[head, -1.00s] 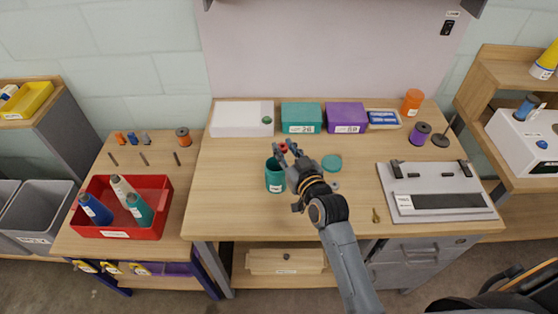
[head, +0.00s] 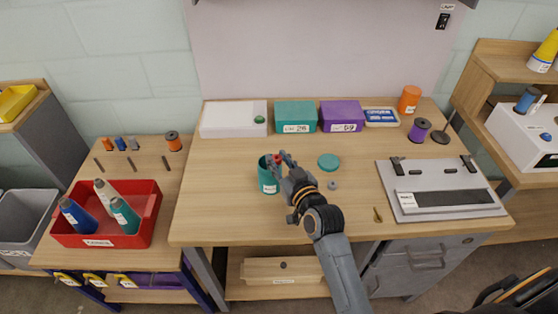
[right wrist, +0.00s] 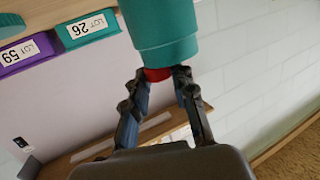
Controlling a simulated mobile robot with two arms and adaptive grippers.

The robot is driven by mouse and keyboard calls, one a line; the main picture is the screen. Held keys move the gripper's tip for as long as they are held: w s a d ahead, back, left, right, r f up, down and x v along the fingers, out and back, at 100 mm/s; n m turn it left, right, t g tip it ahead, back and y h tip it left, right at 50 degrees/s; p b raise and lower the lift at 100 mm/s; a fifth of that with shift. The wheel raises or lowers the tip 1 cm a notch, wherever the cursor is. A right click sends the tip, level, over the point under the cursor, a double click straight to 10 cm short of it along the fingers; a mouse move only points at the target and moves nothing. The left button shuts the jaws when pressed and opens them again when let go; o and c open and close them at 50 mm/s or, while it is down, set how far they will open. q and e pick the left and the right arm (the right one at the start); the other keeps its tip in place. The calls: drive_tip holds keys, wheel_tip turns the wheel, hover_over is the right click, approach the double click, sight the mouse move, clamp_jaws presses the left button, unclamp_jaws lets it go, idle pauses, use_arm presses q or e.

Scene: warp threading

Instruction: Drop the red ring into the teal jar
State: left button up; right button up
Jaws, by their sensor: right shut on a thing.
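The teal jar (head: 267,181) stands upright on the workbench, left of the middle. My right gripper (head: 279,157) is at the jar's rim in the head view, shut on the small red ring (head: 277,158). In the right wrist view the red ring (right wrist: 157,74) sits between the fingertips of the right gripper (right wrist: 160,77), right against the jar's (right wrist: 162,25) end in the picture. The ring is partly hidden, and I cannot tell whether it is inside the opening or above it. My left gripper is not in view.
A teal lid (head: 329,162) and a small grey ring (head: 333,185) lie right of the jar. Teal (head: 296,115) and purple (head: 341,115) boxes stand behind. A grey-white board (head: 440,190) lies at right. The bench left of the jar is clear.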

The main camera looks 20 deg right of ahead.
drive_tip(key=o, duration=0.8)
drive_tip(key=shift+c, duration=0.2)
drive_tip(key=s+d+r, duration=0.1)
drive_tip(key=s, duration=1.1)
drive_tip(key=shift+d+r, duration=0.15)
drive_tip(key=shift+r, duration=0.25)
drive_tip(key=shift+w, duration=0.1)
